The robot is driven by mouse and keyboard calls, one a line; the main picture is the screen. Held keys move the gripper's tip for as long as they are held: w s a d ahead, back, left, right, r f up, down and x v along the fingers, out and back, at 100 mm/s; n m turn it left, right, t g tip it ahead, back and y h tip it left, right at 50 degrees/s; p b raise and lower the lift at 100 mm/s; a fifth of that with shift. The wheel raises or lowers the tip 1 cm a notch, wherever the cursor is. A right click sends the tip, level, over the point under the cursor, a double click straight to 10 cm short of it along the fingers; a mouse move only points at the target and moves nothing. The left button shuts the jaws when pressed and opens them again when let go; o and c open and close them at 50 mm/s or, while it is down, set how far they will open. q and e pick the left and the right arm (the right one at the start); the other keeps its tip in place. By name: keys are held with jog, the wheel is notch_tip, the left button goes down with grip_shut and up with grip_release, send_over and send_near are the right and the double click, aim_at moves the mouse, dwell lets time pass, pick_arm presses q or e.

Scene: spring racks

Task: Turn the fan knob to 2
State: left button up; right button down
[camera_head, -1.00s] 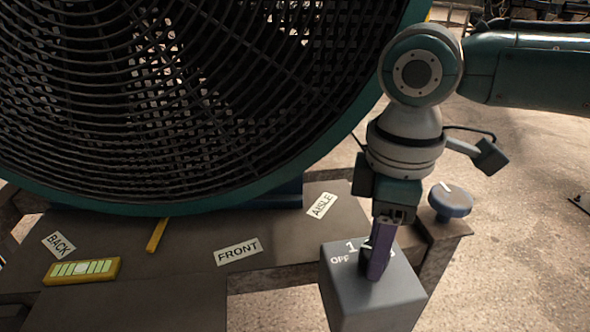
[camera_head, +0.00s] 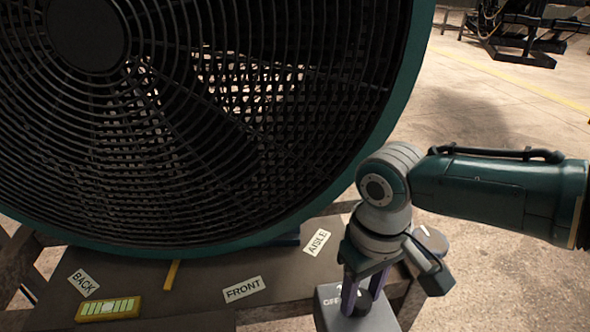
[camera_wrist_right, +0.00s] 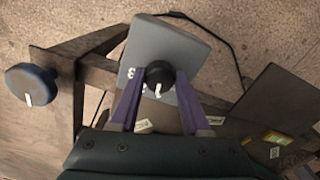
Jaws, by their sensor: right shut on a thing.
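The fan knob is a small black dial (camera_wrist_right: 159,74) with a white pointer, on top of a grey box (camera_wrist_right: 172,45). In the head view the box (camera_head: 326,313) sits at the bottom edge, its labels mostly covered; part of "OFF" shows. My right gripper (camera_wrist_right: 160,82) has its two purple fingers on opposite sides of the knob and is shut on it. The pointer is directed toward the gripper's palm in the wrist view. In the head view my right gripper (camera_head: 362,290) points down. My left gripper is out of view.
Signs BACK (camera_head: 83,282), FRONT (camera_head: 244,289) and AISLE (camera_head: 317,242) lie there with a yellow level gauge (camera_head: 108,308). A blue knob (camera_wrist_right: 30,84) stands nearby. Floor is open at right.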

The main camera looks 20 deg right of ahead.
jog(key=m+p, duration=0.1)
jog(key=m, duration=0.2)
jog(key=shift+r+p, duration=0.1)
jog(key=shift+p, duration=0.2)
jog(key=shift+m+p, duration=0.35)
jog(key=shift+m, duration=0.95)
jog(key=shift+c, duration=1.8)
grip_release()
